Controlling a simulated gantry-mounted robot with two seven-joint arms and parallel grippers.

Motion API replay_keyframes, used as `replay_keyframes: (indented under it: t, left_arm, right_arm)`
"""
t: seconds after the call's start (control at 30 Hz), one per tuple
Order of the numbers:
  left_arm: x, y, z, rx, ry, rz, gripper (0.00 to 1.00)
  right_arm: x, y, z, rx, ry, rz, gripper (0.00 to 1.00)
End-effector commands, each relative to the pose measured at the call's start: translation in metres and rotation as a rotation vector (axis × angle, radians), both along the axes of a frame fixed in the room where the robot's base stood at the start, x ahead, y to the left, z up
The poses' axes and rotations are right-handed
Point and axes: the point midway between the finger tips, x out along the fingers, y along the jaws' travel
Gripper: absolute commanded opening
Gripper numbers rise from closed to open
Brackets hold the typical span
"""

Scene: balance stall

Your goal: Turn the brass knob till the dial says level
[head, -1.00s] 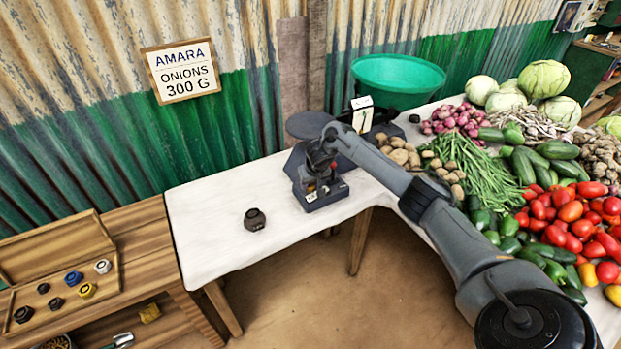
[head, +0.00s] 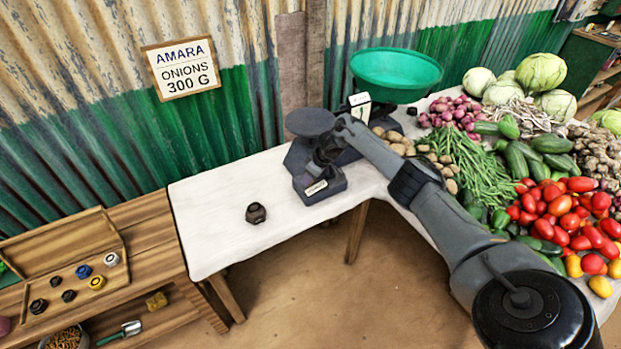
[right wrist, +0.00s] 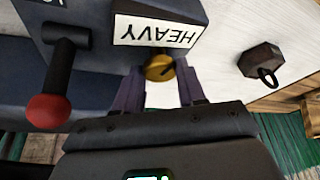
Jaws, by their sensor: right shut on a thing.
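The balance (head: 338,184) is a dark grey body on the white-clothed table, with a black plate (head: 310,122) and a green pan (head: 396,76) above it. The white dial face (head: 360,106) shows small and partly hidden; I cannot read it. In the right wrist view the brass knob (right wrist: 158,68) sits on the balance's front, just below a "HEAVY" label (right wrist: 155,31) that appears upside down. My right gripper (right wrist: 160,88) is shut on the knob, a finger on each side. In the head view my right wrist hides the knob. My left gripper is not in view.
A lever with a red ball (right wrist: 47,108) sticks out beside the knob. A dark weight (head: 256,213) stands on the bare left part of the table. Potatoes (head: 399,146) and other vegetables fill the right. A weight box (head: 60,262) lies open on the shelf at left.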

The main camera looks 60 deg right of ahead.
Motion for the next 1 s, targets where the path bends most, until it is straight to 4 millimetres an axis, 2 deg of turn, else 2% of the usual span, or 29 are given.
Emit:
replay_keyframes:
  t: [0.57, 0.6, 0.63, 1.0]
  left_arm:
    - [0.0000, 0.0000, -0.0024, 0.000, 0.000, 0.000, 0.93]
    - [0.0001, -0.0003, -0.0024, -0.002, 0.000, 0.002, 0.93]
    - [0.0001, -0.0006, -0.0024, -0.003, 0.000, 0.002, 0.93]
    - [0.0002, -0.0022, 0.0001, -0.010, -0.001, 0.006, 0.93]
  right_arm:
    - [-0.0001, -0.0001, 0.0001, 0.000, 0.001, 0.035, 0.09]
    - [-0.0001, -0.0002, 0.0001, 0.000, 0.001, 0.035, 0.44]
    - [-0.0001, -0.0002, 0.0001, 0.000, 0.001, 0.035, 0.49]
    - [-0.0011, -0.0007, 0.0032, 0.000, 0.001, 0.035, 0.50]
